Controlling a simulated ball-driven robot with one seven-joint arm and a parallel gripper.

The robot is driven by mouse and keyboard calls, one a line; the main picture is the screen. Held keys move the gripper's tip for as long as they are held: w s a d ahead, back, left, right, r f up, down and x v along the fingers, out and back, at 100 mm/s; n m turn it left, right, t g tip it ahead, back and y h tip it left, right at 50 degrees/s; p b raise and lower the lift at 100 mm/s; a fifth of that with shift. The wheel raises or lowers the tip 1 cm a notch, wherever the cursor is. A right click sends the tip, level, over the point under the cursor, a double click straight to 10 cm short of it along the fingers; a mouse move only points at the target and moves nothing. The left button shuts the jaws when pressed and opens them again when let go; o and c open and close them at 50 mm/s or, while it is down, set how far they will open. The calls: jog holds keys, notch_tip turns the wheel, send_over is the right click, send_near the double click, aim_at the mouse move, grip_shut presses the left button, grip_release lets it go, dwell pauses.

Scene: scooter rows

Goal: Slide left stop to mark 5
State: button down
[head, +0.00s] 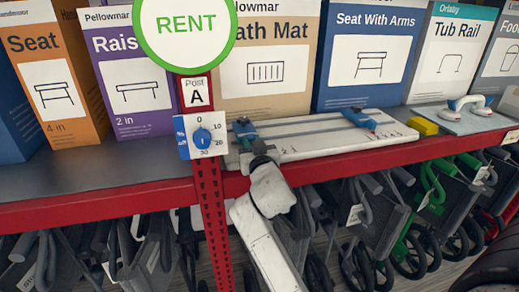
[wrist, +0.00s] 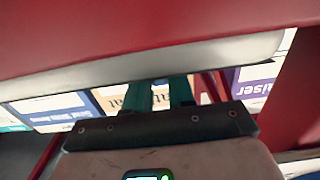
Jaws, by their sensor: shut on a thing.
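A long pale board (head: 310,137) lies along the shelf front in the head view. Its left stop (head: 242,130), a small blue piece, sits near the board's left end. A second blue stop (head: 359,119) sits further right. The board's mark numbers are too small to read. My gripper (head: 254,143) reaches up from below the shelf edge and is shut on the left stop, partly covering it. In the wrist view its two teal fingers (wrist: 160,94) point away under a pale edge, with a little blue between them; the grip itself is mostly hidden.
A red post with a dial box (head: 202,138) and a round RENT sign (head: 187,24) stands just left of my gripper. Boxes (head: 370,55) line the back. A yellow block (head: 423,126) and a white handle (head: 470,104) lie right. Folded walkers or scooters (head: 400,225) stand below.

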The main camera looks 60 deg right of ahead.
jog(key=shift+w+a, duration=0.2)
jog(key=c, duration=1)
grip_release()
jog(key=shift+o, duration=0.2)
jog(key=b+v, duration=0.2)
jog(key=v, duration=0.8)
jog(key=shift+s+a, duration=0.25)
jog(key=shift+s, duration=0.05)
